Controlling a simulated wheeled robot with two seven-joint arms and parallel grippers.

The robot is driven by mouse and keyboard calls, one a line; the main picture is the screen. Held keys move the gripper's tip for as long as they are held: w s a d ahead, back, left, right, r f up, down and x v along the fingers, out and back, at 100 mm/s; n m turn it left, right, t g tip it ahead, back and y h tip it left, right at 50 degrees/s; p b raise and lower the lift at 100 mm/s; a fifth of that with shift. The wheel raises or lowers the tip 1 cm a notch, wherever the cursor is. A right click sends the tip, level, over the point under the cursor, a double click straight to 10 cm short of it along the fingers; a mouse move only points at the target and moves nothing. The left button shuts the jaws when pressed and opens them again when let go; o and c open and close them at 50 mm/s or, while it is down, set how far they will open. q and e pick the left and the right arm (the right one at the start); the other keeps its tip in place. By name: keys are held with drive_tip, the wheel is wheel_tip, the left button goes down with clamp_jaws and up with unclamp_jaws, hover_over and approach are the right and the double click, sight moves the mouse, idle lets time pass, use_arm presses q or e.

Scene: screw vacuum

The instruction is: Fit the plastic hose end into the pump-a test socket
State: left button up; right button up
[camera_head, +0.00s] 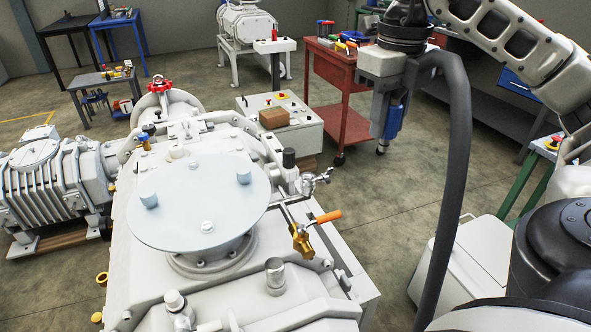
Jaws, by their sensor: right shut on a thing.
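My right gripper (383,118) hangs pointing down at the upper right, past the right edge of the large pale pump. It is shut on a blue piece (394,122) with a narrow tip below, which I take for the plastic hose end. A thick dark hose (457,150) arches from behind the gripper and runs down to the bottom edge; its join to the blue piece is hidden. The pump (150,275) carries a brass valve with an orange handle (326,217) and a silver fitting (316,181). I cannot tell which opening is the test socket. My left gripper is out of view.
A round pale plate (190,205) with raised studs tops the pump. A ribbed machine (52,185) stands left. Behind are a control box (306,140) with a brown block and a red tool cart (325,70). A white box (470,262) stands right. Floor below the gripper is clear.

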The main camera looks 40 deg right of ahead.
drive_tip(key=w+a+f, duration=0.1)
drive_tip(key=w+f, duration=0.3)
drive_tip(key=w+a+f+b, duration=0.1)
drive_tip(key=w+f, duration=0.3)
drive_tip(key=w+a+f, duration=0.2)
drive_tip(key=w+f, duration=0.2)
drive_tip(key=w, duration=0.1)
drive_tip(key=shift+f, duration=0.25)
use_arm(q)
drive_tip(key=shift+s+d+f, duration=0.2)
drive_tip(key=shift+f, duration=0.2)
use_arm(e)
drive_tip(key=shift+f, duration=0.2)
drive_tip(key=shift+f+b, duration=0.55)
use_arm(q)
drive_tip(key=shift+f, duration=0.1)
use_arm(e)
drive_tip(key=o, duration=1)
drive_tip(key=shift+o, duration=0.2)
